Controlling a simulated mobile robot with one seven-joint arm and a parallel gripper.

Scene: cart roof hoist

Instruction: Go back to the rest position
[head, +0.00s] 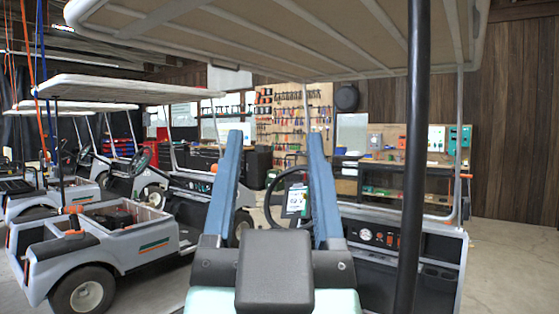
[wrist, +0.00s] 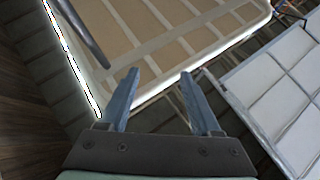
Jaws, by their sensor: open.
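My gripper (head: 277,136) is open, with its two blue fingers spread apart and pointing up. Nothing is between the fingers. Behind them in the head view are a steering wheel (head: 270,203) and a small hanging tag (head: 297,197) of the near cart. The near cart's ribbed beige roof (head: 270,45) spreads above my gripper. In the wrist view, my gripper (wrist: 159,74) is also open and empty, with the roof's underside (wrist: 150,28) and its bright edge beyond the fingertips. I cannot tell the exact gap to the roof.
A dark post (head: 415,150) stands close on the right. The near cart's dashboard (head: 385,238) lies right of my gripper. Another cart (head: 135,245) stands at the left, with more behind it. A tool pegboard (head: 290,115) and workbench (head: 390,170) are at the back. Bare floor (head: 510,270) shows at the right.

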